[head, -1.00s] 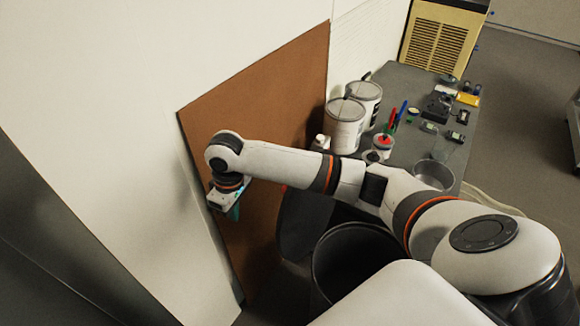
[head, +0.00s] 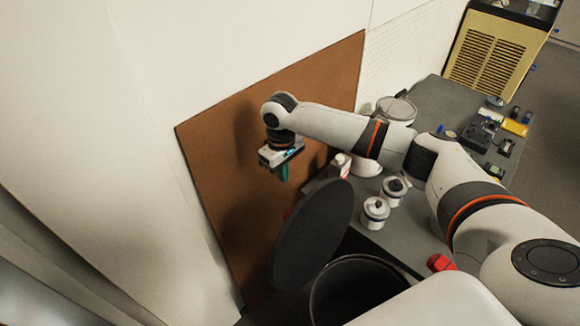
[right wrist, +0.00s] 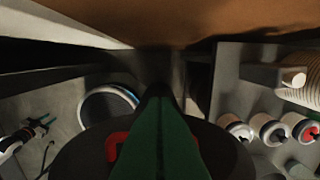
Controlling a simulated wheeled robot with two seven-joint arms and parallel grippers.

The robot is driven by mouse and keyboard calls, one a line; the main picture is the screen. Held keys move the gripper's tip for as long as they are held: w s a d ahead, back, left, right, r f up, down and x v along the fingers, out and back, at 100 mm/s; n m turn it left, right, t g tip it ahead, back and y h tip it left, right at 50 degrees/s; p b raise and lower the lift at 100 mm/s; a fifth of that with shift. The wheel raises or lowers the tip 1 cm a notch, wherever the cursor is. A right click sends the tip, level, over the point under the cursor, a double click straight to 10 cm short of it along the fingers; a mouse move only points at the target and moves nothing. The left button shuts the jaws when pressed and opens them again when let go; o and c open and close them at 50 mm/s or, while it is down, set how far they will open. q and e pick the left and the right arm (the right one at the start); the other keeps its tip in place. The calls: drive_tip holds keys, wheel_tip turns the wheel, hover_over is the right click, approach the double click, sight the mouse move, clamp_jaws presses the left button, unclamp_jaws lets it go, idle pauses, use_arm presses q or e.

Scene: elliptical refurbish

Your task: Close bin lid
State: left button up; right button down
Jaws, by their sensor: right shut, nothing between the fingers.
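The black bin (head: 345,298) stands at the bottom centre of the head view, with its mouth open. Its round black lid (head: 312,235) stands steeply tilted up on the bin's far left side, in front of the brown board. My right gripper (head: 283,175) is shut and empty. It points down, above and just beyond the upper edge of the lid, between the lid and the board. In the right wrist view the green fingers (right wrist: 160,140) are together, with a dark rounded shape behind them that may be the lid. My left gripper is not in view.
A brown board (head: 225,150) leans on the white wall behind the gripper. A grey table (head: 415,225) on the right holds several white containers, a red item (head: 440,263) and small devices. A yellow vented cabinet (head: 492,52) stands beyond it.

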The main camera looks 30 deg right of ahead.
drive_tip(key=s+d+f+p, duration=0.1)
drive_tip(key=s+f+p, duration=0.2)
drive_tip(key=f+p, duration=0.1)
drive_tip(key=shift+s+d+f, duration=0.3)
drive_tip(key=shift+s+f, duration=0.1)
drive_tip(key=shift+f, duration=0.3)
drive_tip(key=shift+w, duration=0.1)
